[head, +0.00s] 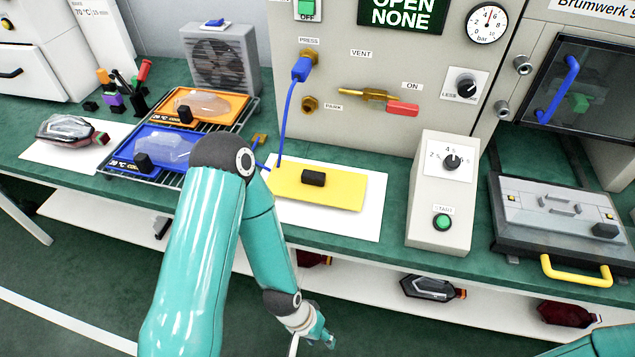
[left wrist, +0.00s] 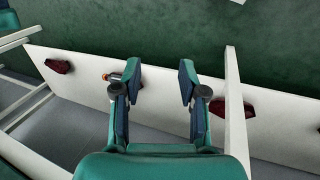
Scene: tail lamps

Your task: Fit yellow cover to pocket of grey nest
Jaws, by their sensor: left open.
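The yellow cover (head: 342,193), a flat plate with a black block on top, lies on a white sheet (head: 368,222) on the green bench. The grey nest (head: 527,212) is at the right end of the bench, with shaped details on top, a dark block and a yellow front handle. Which part is its pocket is unclear. My left gripper (head: 322,338) hangs low in front of the bench, well below and apart from the cover. In the left wrist view its fingers (left wrist: 160,82) are spread with nothing between them. My right gripper is out of view.
Orange (head: 235,105) and blue (head: 135,140) trays rest on a wire rack at left. A control box (head: 440,205) stands between cover and nest. A blue hose (head: 283,120) hangs behind the cover. Lamps lie on the lower shelf (head: 370,280), beneath the bench edge.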

